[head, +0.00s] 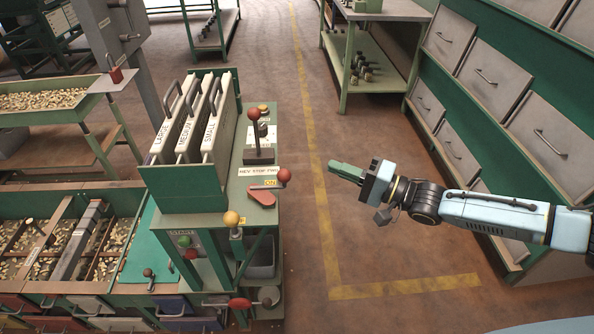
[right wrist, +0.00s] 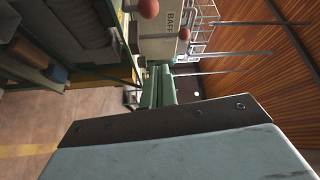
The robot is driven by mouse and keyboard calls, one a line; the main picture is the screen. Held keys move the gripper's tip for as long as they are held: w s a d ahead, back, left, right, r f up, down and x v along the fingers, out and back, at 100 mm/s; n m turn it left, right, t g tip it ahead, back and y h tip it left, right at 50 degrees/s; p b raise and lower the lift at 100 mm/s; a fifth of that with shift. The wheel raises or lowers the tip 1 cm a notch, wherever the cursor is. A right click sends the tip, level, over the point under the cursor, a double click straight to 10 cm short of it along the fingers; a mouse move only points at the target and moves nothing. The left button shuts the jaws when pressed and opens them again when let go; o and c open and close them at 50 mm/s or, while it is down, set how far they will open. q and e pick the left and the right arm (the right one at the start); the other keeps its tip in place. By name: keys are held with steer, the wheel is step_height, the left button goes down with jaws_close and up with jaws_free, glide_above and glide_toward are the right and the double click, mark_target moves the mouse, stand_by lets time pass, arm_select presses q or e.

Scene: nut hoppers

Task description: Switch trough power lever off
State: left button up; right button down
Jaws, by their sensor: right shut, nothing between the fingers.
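The green machine stand (head: 185,203) carries several levers, and I cannot read which is the trough power lever. A red-ball lever (head: 284,176) with a red base lies by a yellow ON label on the stand's right edge. Another red-ball lever (head: 254,115) stands upright behind it. A yellow-ball lever (head: 231,219) is on the front, and a red-handled lever (head: 240,303) is lower down. My right gripper (head: 334,167) is shut and empty, to the right of the stand and apart from every lever. Its green fingers also show in the right wrist view (right wrist: 158,88). My left gripper is out of view.
Three upright plates (head: 196,118) labelled LARGE, MEDIUM and SMALL stand on the stand. Troughs of nuts (head: 20,190) lie at left. A drawer cabinet (head: 500,90) stands at right, a green shelf (head: 372,75) behind. The floor with yellow lines (head: 325,215) between is clear.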

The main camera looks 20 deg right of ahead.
mark_target(268, 186)
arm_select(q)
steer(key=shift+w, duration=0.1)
arm_select(e)
steer(key=shift+w, duration=0.1)
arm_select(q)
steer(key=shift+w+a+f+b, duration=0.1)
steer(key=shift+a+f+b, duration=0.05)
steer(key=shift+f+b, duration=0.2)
arm_select(e)
steer(key=w+a, duration=0.3)
steer(key=a, duration=0.5)
steer(key=shift+w+a, duration=0.3)
steer(key=shift+a, duration=0.05)
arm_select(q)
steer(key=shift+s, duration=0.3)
arm_select(e)
steer(key=shift+f, duration=0.1)
